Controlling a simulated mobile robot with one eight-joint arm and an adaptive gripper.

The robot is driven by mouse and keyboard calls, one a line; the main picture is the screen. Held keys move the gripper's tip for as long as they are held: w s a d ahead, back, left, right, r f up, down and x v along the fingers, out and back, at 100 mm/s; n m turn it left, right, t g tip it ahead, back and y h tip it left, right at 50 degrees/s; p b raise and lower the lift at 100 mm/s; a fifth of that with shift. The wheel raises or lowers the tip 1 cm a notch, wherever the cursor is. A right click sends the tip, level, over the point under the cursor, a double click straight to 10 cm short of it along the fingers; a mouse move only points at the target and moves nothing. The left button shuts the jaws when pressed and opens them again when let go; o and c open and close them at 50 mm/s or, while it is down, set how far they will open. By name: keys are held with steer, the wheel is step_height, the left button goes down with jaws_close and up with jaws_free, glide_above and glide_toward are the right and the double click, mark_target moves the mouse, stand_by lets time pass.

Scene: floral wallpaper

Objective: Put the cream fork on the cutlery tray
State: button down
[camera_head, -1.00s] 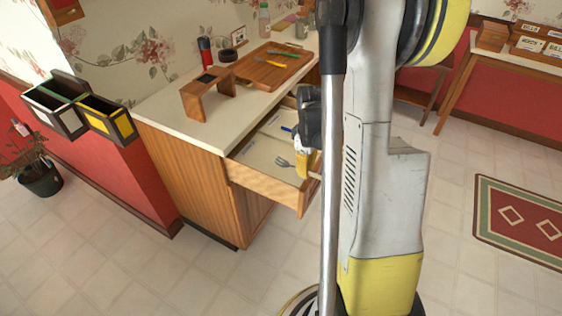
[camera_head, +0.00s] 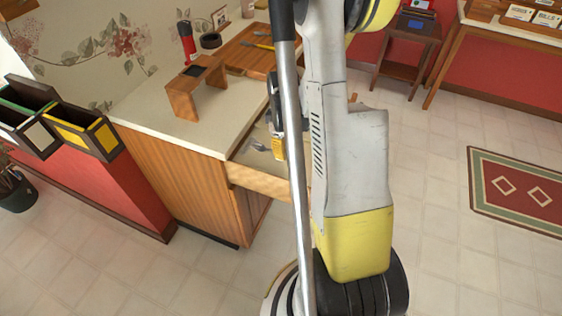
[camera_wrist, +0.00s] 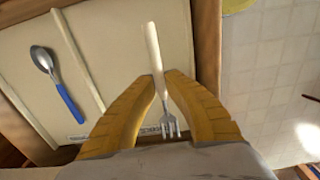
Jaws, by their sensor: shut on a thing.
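The cream fork (camera_wrist: 152,45) is between my gripper's yellow fingers (camera_wrist: 163,80) in the wrist view. The fingers are shut on its cream handle. Its grey tines point toward the wrist. In the head view the grey fork head (camera_head: 257,146) shows at the open drawer, beside my gripper (camera_head: 279,148), which my arm partly hides. The fork is over the drawer; its height above the bottom is hard to tell. The brown wooden cutlery tray (camera_head: 236,57) lies on the counter behind, its right part hidden by my arm. A yellow-handled piece of cutlery lies on it.
The open drawer (camera_head: 256,180) holds a blue-handled spoon (camera_wrist: 58,88), left of a divider. A wooden stand (camera_head: 184,100), a red bottle (camera_head: 187,42) and a dark round object (camera_head: 211,41) are on the counter. The counter's front left is clear.

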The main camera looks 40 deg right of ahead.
mark_target(282, 166)
steer(key=shift+f+b, duration=0.9)
steer(key=shift+f, duration=1.65)
steer(key=shift+f, duration=0.15)
steer(key=c, duration=1.5)
jaws_free()
steer(key=shift+c, duration=0.2)
